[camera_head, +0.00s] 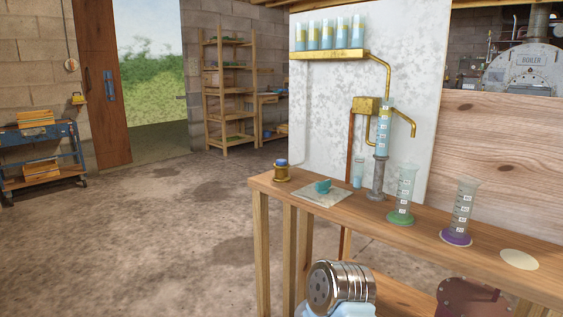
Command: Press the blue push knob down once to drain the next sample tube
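The blue push knob (281,161) sits on a round brass base (281,173) at the left end of the wooden bench. It stands upright and nothing touches it. Several sample tubes (327,33) with blue liquid stand in a row on a brass shelf (325,55) on the pale panel. A brass pipe (387,72) runs down from the shelf to a brass block and spout. A graduated cylinder (383,141) holding blue liquid stands on a grey stand (377,178) by the spout.
On the bench (345,206) are a teal item (323,186) on a white sheet, a small vial (358,173), a green-based cylinder (405,190), a purple-based cylinder (461,210) and a pale disc (519,259). The floor left of the bench is clear.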

